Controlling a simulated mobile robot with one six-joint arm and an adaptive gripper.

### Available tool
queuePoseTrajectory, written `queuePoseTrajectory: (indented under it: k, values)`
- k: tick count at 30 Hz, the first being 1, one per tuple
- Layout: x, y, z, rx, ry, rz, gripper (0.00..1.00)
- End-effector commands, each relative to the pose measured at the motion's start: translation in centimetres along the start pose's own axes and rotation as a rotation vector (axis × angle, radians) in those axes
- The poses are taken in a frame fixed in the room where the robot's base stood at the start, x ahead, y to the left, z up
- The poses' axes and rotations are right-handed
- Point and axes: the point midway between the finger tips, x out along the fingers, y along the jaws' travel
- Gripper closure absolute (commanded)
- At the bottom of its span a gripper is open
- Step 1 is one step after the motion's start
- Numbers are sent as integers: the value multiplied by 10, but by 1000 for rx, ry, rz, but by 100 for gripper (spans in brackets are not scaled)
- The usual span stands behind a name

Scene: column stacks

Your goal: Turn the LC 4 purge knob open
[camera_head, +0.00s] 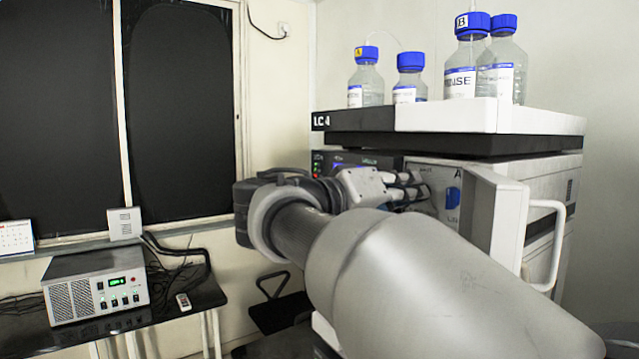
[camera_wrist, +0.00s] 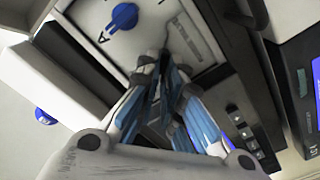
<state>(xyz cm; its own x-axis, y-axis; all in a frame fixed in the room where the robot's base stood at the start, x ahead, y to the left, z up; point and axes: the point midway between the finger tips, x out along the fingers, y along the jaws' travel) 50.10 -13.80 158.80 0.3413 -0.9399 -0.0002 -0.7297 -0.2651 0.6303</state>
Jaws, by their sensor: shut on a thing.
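The LC 4 instrument stack shows in the head view, with its "LC 4" label (camera_head: 322,121) on the top tray. Its light front panel (camera_head: 428,205) faces my gripper (camera_head: 418,187). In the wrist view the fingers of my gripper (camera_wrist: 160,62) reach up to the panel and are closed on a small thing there. That thing is mostly hidden between the fingertips; its place on the panel fits the purge knob, but its angle cannot be read. A separate blue knob (camera_head: 453,197) beside an "A" mark sits right of the fingers, and it also shows in the wrist view (camera_wrist: 123,16).
A white open door with a handle (camera_head: 553,235) stands at the right of the panel. Blue-capped bottles (camera_head: 366,82) stand on the top tray (camera_head: 450,117). A control box (camera_head: 95,285) and a small remote (camera_head: 183,302) lie on the black table at left.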

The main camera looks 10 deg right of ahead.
Motion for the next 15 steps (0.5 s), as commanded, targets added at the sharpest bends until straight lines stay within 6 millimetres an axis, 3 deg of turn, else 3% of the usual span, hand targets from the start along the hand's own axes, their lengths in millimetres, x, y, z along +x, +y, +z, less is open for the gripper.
queuePoseTrajectory:
  k: [15]
  values:
    - [0,-3,-1,-488,0,0,100]
